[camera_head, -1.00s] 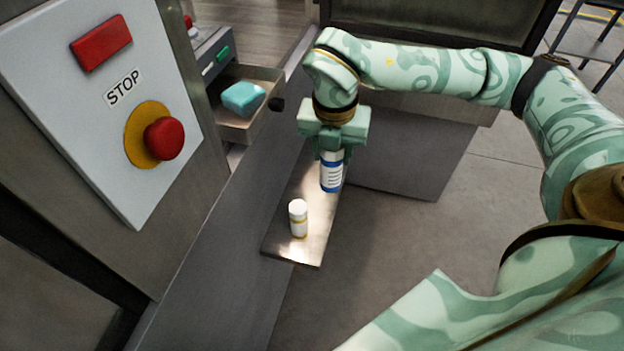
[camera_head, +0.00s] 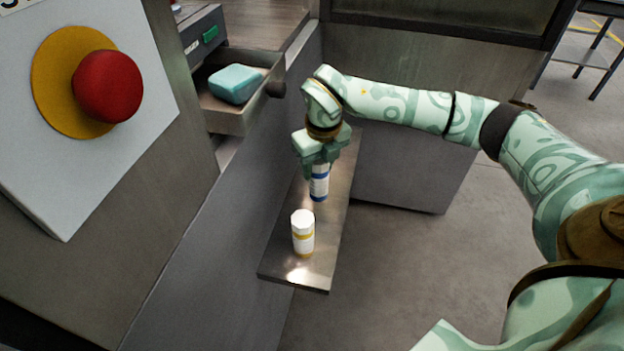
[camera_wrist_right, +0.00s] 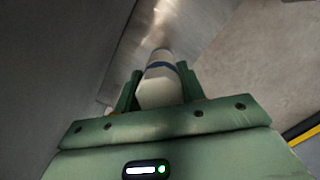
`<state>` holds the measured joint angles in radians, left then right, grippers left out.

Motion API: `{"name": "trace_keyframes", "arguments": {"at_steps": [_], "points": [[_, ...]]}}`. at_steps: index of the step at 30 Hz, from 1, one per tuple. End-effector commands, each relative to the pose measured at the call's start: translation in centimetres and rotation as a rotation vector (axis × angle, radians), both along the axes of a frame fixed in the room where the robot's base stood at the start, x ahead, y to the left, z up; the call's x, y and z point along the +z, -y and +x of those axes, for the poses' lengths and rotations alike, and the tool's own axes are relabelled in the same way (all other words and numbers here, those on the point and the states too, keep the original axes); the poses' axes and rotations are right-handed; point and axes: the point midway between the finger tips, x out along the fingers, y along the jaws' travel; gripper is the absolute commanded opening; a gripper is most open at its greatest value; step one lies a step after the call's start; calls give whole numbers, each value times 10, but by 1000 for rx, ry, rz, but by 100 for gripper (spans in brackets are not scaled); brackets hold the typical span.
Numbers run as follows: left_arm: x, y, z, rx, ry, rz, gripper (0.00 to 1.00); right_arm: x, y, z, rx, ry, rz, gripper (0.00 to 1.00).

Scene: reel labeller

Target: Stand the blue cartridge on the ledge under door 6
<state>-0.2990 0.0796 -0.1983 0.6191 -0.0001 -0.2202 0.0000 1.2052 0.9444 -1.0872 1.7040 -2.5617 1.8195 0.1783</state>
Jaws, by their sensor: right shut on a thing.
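The blue cartridge (camera_head: 319,184), white with blue bands, is upright in my right gripper (camera_head: 319,165). The gripper is shut on its upper part and holds it over the ledge (camera_head: 285,270). I cannot tell whether its base touches the ledge. In the right wrist view the cartridge (camera_wrist_right: 160,82) sits between the two green fingers (camera_wrist_right: 158,90), with the metal ledge beyond it. A white cartridge with yellow bands (camera_head: 303,232) stands upright on the ledge, nearer than the gripper. No door number is readable. My left gripper is out of view.
An open drawer (camera_head: 232,120) holding a teal block (camera_head: 236,84) juts out at the upper left. A panel with a red stop button (camera_head: 108,86) is at the left. Open floor (camera_head: 420,270) lies right of the ledge.

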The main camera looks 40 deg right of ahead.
Motion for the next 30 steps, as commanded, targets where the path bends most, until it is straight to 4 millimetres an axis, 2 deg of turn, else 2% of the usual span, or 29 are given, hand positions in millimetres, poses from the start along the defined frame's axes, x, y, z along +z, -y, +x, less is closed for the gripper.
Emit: {"name": "trace_keyframes", "arguments": {"at_steps": [5,8,11,13,14,22,23,24,25,30], "points": [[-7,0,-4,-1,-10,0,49,-11,1,9,-2,1,1,12],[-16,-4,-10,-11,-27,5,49,-31,2,12,-1,-4,0,12],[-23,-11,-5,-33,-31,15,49,-47,1,11,-1,-5,0,12],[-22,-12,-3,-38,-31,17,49,-46,1,11,-1,-1,0,12],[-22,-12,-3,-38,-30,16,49,-44,2,11,-1,1,0,8],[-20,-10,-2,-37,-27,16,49,-45,1,11,-1,2,0,8],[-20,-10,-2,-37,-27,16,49,-45,1,11,-1,1,-1,45],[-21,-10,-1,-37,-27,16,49,-45,2,11,-1,1,-1,56],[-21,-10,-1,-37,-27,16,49,-45,1,11,-1,1,-1,61],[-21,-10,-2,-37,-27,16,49,-45,2,11,-1,1,-1,61]]}}
